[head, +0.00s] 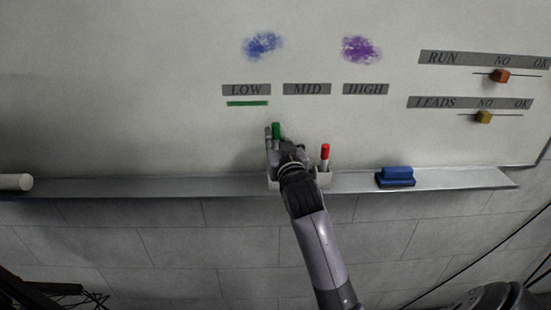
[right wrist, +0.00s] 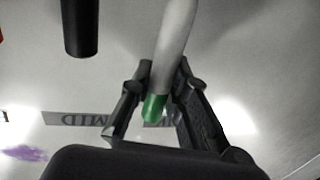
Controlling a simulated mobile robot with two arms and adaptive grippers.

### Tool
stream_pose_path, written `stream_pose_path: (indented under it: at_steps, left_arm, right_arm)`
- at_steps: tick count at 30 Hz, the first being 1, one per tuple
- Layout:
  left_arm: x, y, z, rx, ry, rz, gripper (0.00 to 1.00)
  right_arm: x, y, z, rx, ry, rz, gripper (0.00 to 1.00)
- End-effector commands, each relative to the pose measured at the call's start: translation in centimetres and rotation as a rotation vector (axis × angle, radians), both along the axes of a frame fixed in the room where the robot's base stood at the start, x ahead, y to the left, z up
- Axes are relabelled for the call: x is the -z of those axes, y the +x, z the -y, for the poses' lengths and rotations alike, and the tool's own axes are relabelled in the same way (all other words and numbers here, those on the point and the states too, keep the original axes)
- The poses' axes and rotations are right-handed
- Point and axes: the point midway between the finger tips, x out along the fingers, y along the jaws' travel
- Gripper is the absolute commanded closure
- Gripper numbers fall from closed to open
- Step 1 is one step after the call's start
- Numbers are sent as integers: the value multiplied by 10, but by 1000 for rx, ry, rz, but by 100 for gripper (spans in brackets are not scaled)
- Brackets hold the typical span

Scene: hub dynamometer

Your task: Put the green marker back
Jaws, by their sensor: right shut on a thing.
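The green marker (head: 276,130) shows its green cap upward in the head view, at the holder on the whiteboard's tray, below the LOW label. My right gripper (head: 274,143) is shut on it. In the right wrist view the marker's green cap (right wrist: 155,107) and white body lie between the two fingers (right wrist: 160,105). The pale holder (head: 323,179) is partly hidden behind my right gripper and arm. Whether the marker's lower end is inside the holder cannot be told.
A red-capped marker (head: 325,154) stands in the holder just right of my gripper. A blue eraser (head: 396,176) lies on the tray (head: 450,180) further right. A white cylinder (head: 16,182) lies at the left. A green line (head: 247,103) is under LOW.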

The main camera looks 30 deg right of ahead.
Motion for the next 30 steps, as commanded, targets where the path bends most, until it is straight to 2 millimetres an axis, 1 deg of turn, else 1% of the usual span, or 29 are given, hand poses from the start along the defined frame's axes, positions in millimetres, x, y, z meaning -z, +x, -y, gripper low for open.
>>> stream_pose_path:
  at_steps: [1, 7, 12, 14, 17, 23, 27, 28, 30]
  left_arm:
    - [-1, 0, -2, 1, 2, 0, 60]
    - [-2, 0, -5, 2, 5, 0, 60]
    - [-5, 0, -5, 2, 5, 0, 60]
    - [-5, 0, -5, 2, 5, 0, 60]
    - [-5, 0, -5, 2, 5, 0, 60]
    - [-5, 0, -5, 2, 5, 0, 60]
    - [-3, 0, -5, 1, 6, 0, 60]
    - [-3, 0, -5, 1, 6, 0, 60]
    - [-4, 0, -5, 1, 6, 0, 60]
  right_arm:
    - [8, 0, 0, -1, 2, -2, 100]
    - [25, 0, 0, 0, 1, -1, 100]
    - [52, 0, 0, 0, 2, -2, 100]
    - [58, 0, 0, 0, 2, -2, 100]
    - [62, 0, 0, 0, 1, 1, 100]
    - [62, 0, 0, 0, 0, 2, 100]
    - [66, 0, 0, 0, 1, 1, 100]
    - [66, 0, 0, 0, 0, 2, 82]
    - [65, 0, 0, 0, 1, 1, 78]
